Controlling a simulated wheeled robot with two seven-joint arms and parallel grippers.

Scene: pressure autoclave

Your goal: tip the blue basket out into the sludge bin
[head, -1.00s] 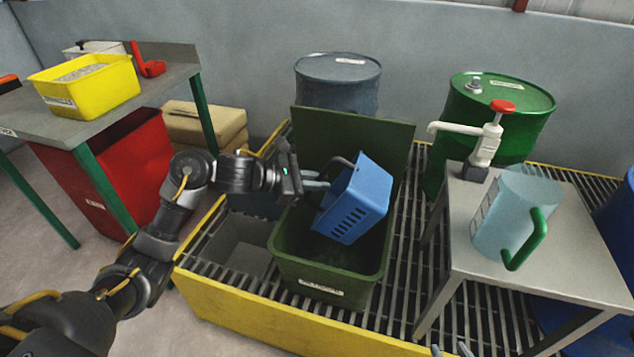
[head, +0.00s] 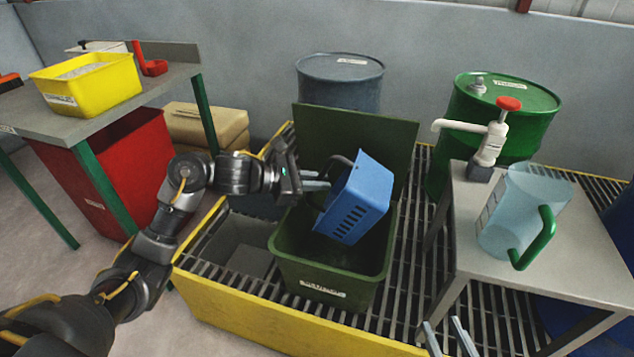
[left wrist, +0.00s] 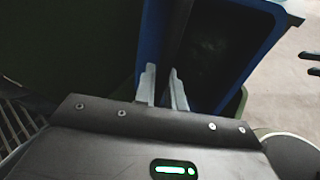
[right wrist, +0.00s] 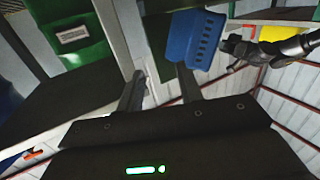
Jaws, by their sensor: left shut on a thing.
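The blue basket (head: 352,205) hangs tilted over the open dark green bin (head: 320,271), whose lid stands up behind it. The basket's lower end is inside the bin's mouth. My left gripper (head: 322,180) is shut on the basket's dark handle, at the basket's left side. In the left wrist view, the basket (left wrist: 236,50) lies just beyond the fingers; its inside is dark and I see no contents. The bin floor is shaded, so its contents are unclear. My right gripper (head: 447,338) is open and empty at the bottom edge of the head view.
A grey table (head: 590,262) on the right holds a clear jug (head: 515,215) with a green handle and a red-topped pump (head: 492,140). Blue-grey (head: 340,85) and green (head: 505,110) drums stand behind. A yellow tub (head: 90,85) sits on the left bench. Yellow-edged grating surrounds the bin.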

